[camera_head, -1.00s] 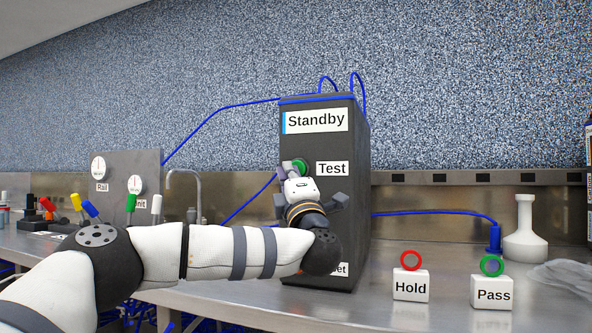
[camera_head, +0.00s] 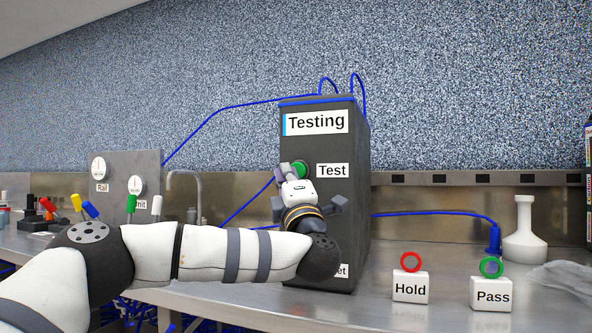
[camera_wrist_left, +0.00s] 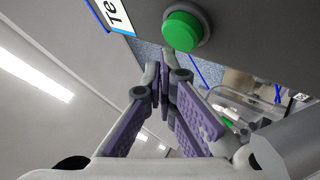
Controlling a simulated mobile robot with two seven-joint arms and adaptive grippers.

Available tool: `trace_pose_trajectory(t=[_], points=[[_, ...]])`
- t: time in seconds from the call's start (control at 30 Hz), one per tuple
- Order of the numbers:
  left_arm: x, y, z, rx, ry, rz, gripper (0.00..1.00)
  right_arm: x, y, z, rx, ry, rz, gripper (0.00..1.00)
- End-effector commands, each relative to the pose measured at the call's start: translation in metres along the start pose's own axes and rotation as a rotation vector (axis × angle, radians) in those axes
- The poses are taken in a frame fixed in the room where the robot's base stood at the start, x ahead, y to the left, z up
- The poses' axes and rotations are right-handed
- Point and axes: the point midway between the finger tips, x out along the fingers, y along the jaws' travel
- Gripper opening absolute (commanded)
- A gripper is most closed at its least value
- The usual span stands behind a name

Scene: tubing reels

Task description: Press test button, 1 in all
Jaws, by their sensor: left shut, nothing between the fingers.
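The dark test box (camera_head: 345,240) stands on the bench, with a label reading "Testing" (camera_head: 316,121) at the top. Its round green button (camera_head: 301,168) sits beside the "Test" label (camera_head: 332,171). My left gripper (camera_head: 287,171) is shut and empty in front of the button and partly covers it. In the left wrist view the closed fingertips (camera_wrist_left: 165,68) lie just below the green button (camera_wrist_left: 182,31), with a small gap visible between them. A lower label on the box is mostly hidden by my left wrist. My right gripper is not in view.
White "Hold" (camera_head: 410,288) and "Pass" (camera_head: 492,294) blocks with coloured rings stand on the bench at right, near a white flask (camera_head: 525,232). A grey gauge panel (camera_head: 128,178) and a tap (camera_head: 186,178) are at left. Blue cables run from the box.

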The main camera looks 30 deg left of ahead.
Motion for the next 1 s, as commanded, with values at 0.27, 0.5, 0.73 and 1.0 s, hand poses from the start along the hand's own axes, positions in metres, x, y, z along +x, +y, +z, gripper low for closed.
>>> trace_pose_trajectory(t=[0.27,0.5,0.73,1.0], points=[[-0.001,0.001,-0.001,0.000,0.000,0.000,0.00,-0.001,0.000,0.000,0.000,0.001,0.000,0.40],[-0.016,0.016,-0.013,-0.002,0.001,0.003,0.00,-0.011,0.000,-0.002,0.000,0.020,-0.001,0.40],[-0.031,0.026,-0.023,-0.001,0.000,0.002,0.00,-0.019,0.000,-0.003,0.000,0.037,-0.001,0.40],[-0.035,0.025,-0.026,0.001,0.001,0.000,0.00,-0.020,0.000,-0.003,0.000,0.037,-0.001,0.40]])
